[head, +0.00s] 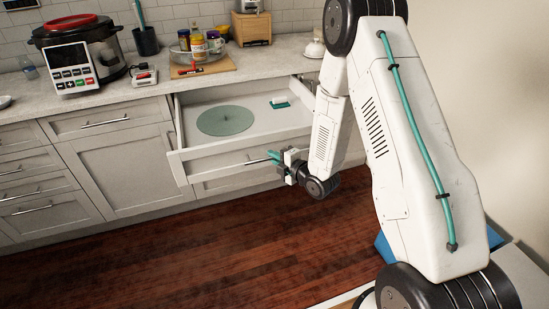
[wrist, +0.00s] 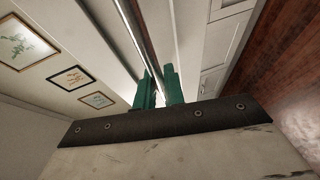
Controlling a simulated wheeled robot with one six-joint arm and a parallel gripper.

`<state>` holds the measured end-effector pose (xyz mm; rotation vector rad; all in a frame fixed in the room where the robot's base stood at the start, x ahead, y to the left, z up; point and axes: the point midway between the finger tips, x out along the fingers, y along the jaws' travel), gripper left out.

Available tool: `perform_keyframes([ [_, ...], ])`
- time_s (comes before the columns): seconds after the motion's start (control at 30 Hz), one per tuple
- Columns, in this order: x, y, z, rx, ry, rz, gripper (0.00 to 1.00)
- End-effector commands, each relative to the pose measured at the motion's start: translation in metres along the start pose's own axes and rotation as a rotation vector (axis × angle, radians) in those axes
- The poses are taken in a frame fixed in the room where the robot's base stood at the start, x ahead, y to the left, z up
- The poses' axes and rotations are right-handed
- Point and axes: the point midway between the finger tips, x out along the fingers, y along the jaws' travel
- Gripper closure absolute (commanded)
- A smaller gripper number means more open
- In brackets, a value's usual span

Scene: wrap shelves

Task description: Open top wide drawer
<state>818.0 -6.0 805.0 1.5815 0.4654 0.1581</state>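The top wide drawer (head: 190,163) is pulled out from the counter front, with its inside in view. Its metal bar handle (head: 257,161) runs along the drawer front. My gripper (head: 273,157) is at the right part of this handle. In the wrist view the handle (wrist: 141,35) runs in between the two teal fingers of my gripper (wrist: 160,88), which sit close on either side of it. The exact contact is partly hidden by the fingers.
A round green mat (head: 225,121) and a small teal-and-white item (head: 279,103) lie in the drawer. The counter above holds a cooker (head: 105,55), a board with jars (head: 203,68) and a keypad device (head: 71,69). The wooden floor (head: 170,260) in front is clear.

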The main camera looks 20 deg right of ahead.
Motion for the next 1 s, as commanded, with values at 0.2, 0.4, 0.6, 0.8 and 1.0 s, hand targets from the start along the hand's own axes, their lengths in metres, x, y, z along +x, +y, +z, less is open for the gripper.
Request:
perform_keyframes([
  [0.2,0.0,0.0,0.0,0.0,0.0,-0.001,0.68],
  [0.4,-0.002,0.0,0.001,0.001,-0.002,0.0,0.68],
  [0.6,-0.028,0.0,0.002,0.003,-0.005,-0.002,0.68],
  [0.8,-0.061,0.0,0.002,0.003,-0.005,-0.001,0.68],
  [1.0,-0.078,0.0,0.001,0.001,-0.003,-0.001,0.68],
])
